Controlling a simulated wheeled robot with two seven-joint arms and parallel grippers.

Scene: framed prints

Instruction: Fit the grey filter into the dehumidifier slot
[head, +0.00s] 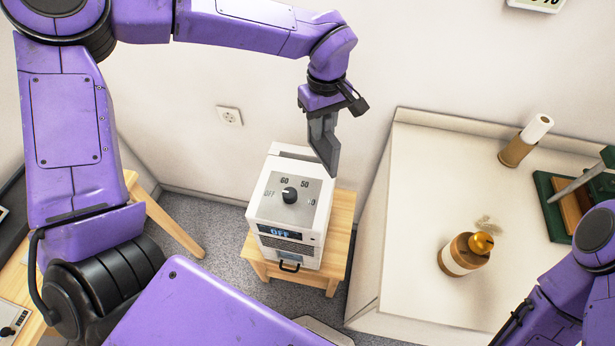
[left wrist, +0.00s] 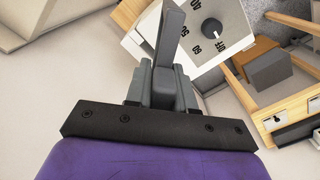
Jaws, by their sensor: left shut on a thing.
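The dehumidifier (head: 290,205) is a white box with a dial and an OFF display on its front panel. It stands on a wooden stool, and its dial face shows in the left wrist view (left wrist: 215,32). My left gripper (head: 318,118) is above its back right corner, shut on a flat grey slab, seemingly the filter (head: 325,150). The slab points down and is tilted; it also shows in the left wrist view (left wrist: 169,40). The slot is not clearly visible. My right gripper (head: 575,182) is partly cut off at the right edge; its jaw opening is unclear.
A white table (head: 420,220) stands at the right with a brown jar (head: 466,253), a paper-topped roll (head: 525,140) and a green tray (head: 548,205). A wall socket (head: 230,116) is behind. Wooden furniture (head: 165,220) stands at the left.

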